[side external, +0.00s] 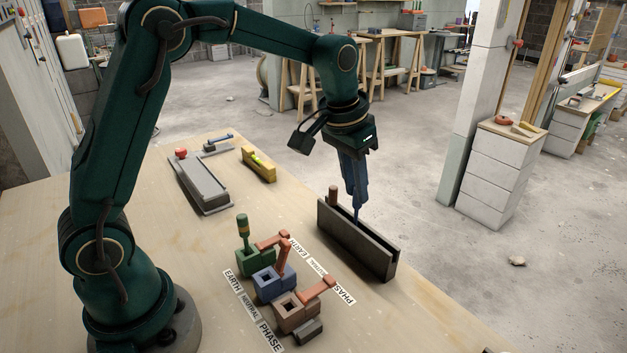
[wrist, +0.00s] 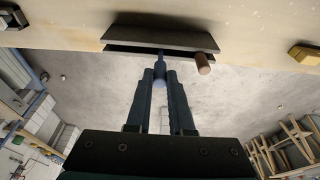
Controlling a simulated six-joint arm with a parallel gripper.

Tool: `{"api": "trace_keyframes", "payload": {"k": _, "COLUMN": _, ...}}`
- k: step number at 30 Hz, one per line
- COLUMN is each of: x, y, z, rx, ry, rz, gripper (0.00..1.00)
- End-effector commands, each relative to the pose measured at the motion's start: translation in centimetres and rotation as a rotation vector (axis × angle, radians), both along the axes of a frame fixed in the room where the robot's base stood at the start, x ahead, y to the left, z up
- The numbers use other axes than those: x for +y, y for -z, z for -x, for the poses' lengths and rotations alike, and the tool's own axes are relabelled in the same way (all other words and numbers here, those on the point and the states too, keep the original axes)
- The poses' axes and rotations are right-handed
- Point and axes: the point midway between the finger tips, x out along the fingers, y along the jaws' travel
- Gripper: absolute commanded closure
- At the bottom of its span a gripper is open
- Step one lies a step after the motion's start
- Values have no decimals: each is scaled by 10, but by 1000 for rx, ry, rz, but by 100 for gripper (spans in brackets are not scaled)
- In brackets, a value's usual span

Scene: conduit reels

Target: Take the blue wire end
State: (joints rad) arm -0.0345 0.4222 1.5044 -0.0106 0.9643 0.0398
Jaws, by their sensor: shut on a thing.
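My gripper (side external: 357,205) points down over a dark slotted holder (side external: 340,240) and is shut on the blue wire end (wrist: 160,70). In the wrist view the blue wire end sits between my two fingertips, in front of the holder (wrist: 160,38). In the side view its lower tip shows just below the fingers at the slot; I cannot tell whether it still touches the holder. A brown wire end (side external: 333,194) stands in the holder and also shows in the wrist view (wrist: 204,64).
Green (side external: 249,260), blue (side external: 268,284) and brown (side external: 290,312) blocks stand nearby with red levers and labels. A green wire end (side external: 242,230) stands in the green block. A grey tray (side external: 203,186) and yellow level (side external: 259,165) lie farther back.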

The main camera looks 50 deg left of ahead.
Motion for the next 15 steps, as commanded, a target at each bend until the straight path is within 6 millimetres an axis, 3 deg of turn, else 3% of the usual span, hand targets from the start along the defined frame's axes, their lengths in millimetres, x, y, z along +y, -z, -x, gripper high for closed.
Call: {"api": "trace_keyframes", "payload": {"k": 15, "x": 0, "y": -30, "z": 0, "rx": -2, "ry": 0, "rz": 0, "gripper": 100}}
